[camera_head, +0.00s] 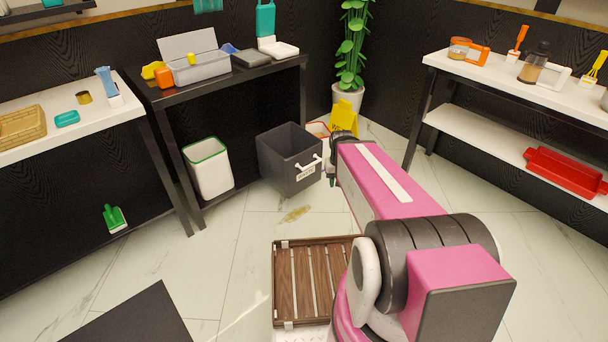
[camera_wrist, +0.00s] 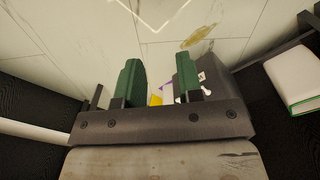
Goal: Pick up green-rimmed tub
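In the wrist view the tub (camera_wrist: 297,82) shows at the right edge, partly cut off. My gripper (camera_wrist: 159,82) is open, with its two green fingers apart and nothing held between them. It is off to one side of the tub and not touching it. In the head view my arm reaches toward the grey bin, and the fingers are mostly hidden.
A dark grey bin (camera_head: 287,160) with a white handle stands right of the tub. A yellow floor sign (camera_head: 344,118) is behind it. The dark table (camera_head: 225,75) overhangs the tub, with its leg (camera_head: 172,165) to the left. A yellowish spill (camera_head: 296,214) marks otherwise clear floor in front.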

